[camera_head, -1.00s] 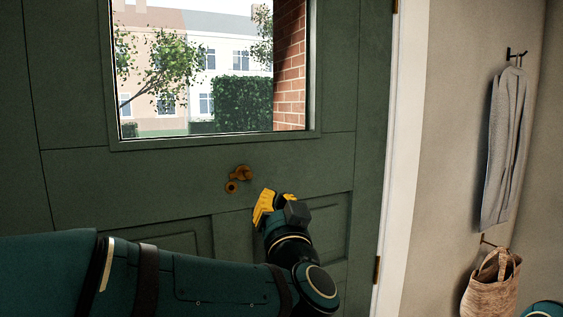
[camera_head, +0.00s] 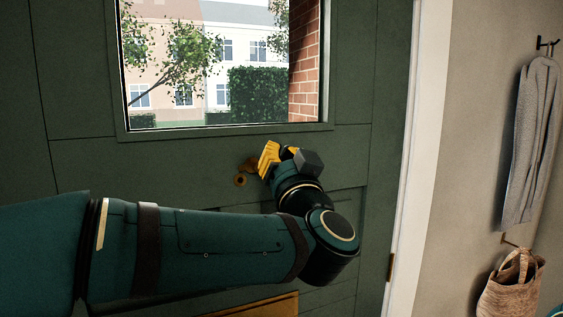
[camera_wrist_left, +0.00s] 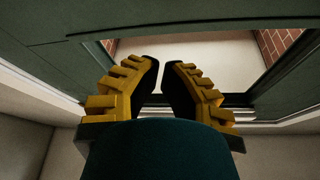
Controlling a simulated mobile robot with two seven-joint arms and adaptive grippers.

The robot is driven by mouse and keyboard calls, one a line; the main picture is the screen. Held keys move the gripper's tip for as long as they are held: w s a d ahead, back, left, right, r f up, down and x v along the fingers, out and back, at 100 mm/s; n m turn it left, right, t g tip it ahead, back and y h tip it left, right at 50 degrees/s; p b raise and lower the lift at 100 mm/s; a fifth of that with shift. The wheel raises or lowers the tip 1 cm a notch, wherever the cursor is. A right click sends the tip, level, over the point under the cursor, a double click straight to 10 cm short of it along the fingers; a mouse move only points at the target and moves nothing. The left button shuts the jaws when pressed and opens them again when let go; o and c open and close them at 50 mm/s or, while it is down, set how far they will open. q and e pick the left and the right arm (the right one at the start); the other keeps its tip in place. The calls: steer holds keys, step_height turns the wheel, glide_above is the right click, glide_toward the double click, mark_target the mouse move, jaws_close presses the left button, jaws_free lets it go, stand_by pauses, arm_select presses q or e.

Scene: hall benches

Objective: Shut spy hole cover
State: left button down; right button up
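The brass spy hole (camera_head: 240,181) shows as a small round ring on the green door (camera_head: 80,150), below the window. Its brass cover (camera_head: 246,165) sits just above and to the right of the ring, swung off it, so the hole is uncovered. My left gripper (camera_head: 269,158), with yellow fingers, is right beside the cover on its right and partly overlaps it; I cannot tell if they touch. In the left wrist view the fingers (camera_wrist_left: 161,64) are brought nearly together at the tips with nothing between them. The spy hole is not visible there. My right gripper is out of view.
The window (camera_head: 215,65) is above the gripper. A brass plate (camera_head: 258,306) shows low on the door, partly behind my arm. A grey garment (camera_head: 532,140) and a woven bag (camera_head: 511,288) hang on the wall at the right.

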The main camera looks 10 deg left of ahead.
mark_target(254, 167)
arm_select(q)
steer(key=x, duration=0.7)
steer(key=f, duration=0.2)
steer(key=shift+s+a+f, duration=0.25)
steer(key=shift+f, duration=0.15)
steer(key=shift+s+a+f+b, duration=0.15)
steer(key=shift+f+b, duration=0.15)
steer(key=shift+f, duration=0.3)
steer(key=shift+f+m+h+p, duration=0.1)
steer(key=shift+m+h+p, duration=0.3)
steer(key=shift+m+p, duration=0.1)
steer(key=shift+f+m+h+p, duration=0.15)
steer(key=shift+m+h+p, duration=0.15)
steer(key=shift+m+p, duration=0.25)
